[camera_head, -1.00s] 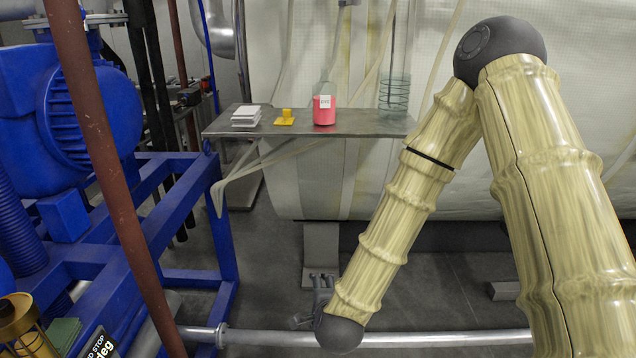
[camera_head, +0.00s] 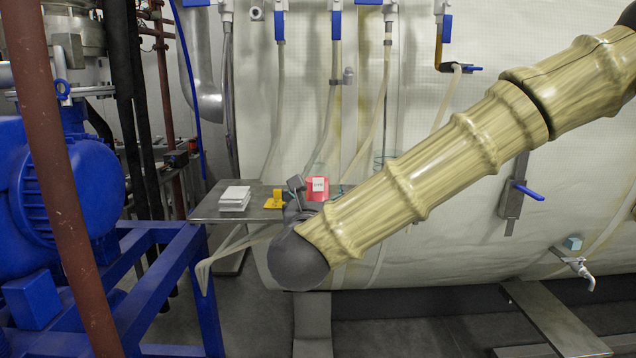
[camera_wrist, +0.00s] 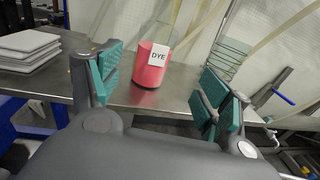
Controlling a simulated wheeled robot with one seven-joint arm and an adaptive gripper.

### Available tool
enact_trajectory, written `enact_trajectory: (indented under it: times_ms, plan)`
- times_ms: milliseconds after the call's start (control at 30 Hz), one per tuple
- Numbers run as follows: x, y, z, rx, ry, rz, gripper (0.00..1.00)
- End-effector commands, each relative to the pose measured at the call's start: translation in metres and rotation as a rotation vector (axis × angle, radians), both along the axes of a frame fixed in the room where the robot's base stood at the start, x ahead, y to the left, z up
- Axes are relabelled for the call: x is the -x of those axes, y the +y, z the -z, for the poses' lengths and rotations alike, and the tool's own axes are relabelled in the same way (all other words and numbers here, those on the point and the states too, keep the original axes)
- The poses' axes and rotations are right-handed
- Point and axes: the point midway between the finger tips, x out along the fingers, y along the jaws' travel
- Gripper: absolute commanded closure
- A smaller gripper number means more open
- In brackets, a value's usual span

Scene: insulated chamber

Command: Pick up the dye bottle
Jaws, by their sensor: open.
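The dye bottle (camera_wrist: 150,68) stands upright on the metal shelf, with a red body and a white "DYE" label. In the wrist view it is ahead of my gripper (camera_wrist: 163,72), between the two teal-padded fingers as seen and nearer the left one. My gripper is open, with nothing in it.
The metal shelf (camera_head: 212,207) holds a stack of white plates (camera_head: 234,198) at left and a small yellow object (camera_head: 273,199) beside the bottle. A wire coil or glass vessel (camera_wrist: 232,52) stands right of the bottle. Blue machinery (camera_head: 75,185) is at left.

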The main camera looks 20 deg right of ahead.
Motion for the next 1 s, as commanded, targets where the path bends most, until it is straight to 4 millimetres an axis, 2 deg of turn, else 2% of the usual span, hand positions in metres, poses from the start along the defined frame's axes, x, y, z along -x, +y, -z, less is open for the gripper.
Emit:
enact_trajectory:
  times_ms: [300,567,800,1000]
  plan:
    - [-0.039,-0.015,-0.002,0.002,0.002,0.000,0.22]
    - [-0.050,-0.020,-0.003,0.006,0.002,0.002,0.22]
    - [-0.073,-0.024,-0.010,0.006,0.004,0.003,0.22]
    - [-0.092,-0.032,-0.007,0.004,0.004,0.003,0.22]
